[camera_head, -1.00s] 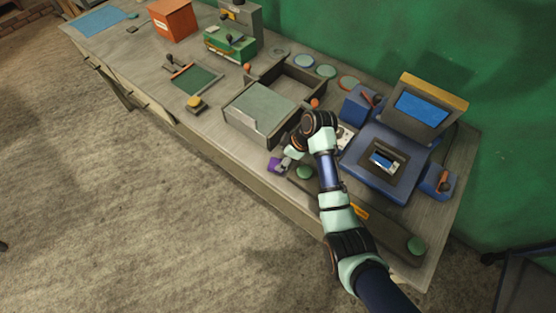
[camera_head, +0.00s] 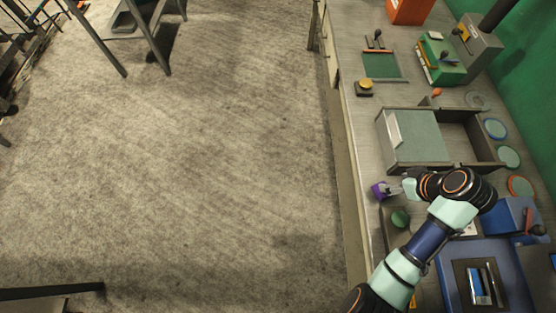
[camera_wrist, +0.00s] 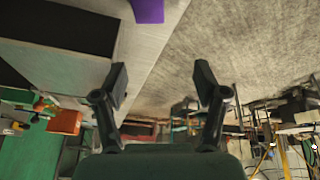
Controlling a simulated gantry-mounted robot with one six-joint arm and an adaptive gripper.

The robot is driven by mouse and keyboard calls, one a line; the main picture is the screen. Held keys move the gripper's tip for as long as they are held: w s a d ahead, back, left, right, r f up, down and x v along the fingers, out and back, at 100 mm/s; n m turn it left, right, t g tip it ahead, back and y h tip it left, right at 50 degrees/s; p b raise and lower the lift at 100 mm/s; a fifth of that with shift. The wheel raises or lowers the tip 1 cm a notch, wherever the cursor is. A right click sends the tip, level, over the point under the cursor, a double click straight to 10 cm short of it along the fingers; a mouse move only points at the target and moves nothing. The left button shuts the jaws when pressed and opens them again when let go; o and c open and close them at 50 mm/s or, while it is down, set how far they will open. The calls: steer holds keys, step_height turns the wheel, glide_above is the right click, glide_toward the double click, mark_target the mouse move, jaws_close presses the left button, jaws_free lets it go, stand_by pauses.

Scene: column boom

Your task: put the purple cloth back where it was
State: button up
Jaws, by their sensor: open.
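The purple cloth (camera_head: 378,191) is a small bundle near the workbench's front edge, just below the grey-green box in the head view. Its edge also shows at the top of the wrist view (camera_wrist: 148,10). My gripper (camera_head: 394,190) is right beside the cloth, on its right in the head view. In the wrist view my gripper (camera_wrist: 161,78) has its two fingers spread apart with nothing between them. The cloth lies outside the fingers there. I cannot tell whether a finger touches it.
The grey-green box (camera_head: 420,138) stands close above my gripper in the head view. A green knob (camera_head: 400,218) is just below it. The blue machine (camera_head: 480,285) stands at lower right. A yellow-topped button (camera_head: 366,85) and a green tray (camera_head: 381,64) lie farther up. Open floor is left.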

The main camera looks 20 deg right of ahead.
steer(key=w+a+r+t+h, duration=0.1)
steer(key=w+a+r, duration=0.1)
steer(key=w+a, duration=0.45)
steer(key=w+a+r+t, duration=0.1)
steer(key=w+a+r, duration=0.25)
steer(key=a, duration=0.65)
steer(key=a+r+t, duration=0.2)
steer(key=a+r, duration=0.2)
steer(key=a, duration=0.3)
steer(key=s+a+r+t, duration=0.1)
steer(key=a+r+t, duration=0.1)
steer(key=a, duration=0.6)
steer(key=a+r+m+t+y, duration=0.1)
steer(key=a+r+t, duration=0.1)
steer(key=a+r, duration=0.3)
steer(key=a, duration=0.3)
steer(key=shift+s+a+r, duration=0.15)
steer(key=shift+s+r, duration=0.15)
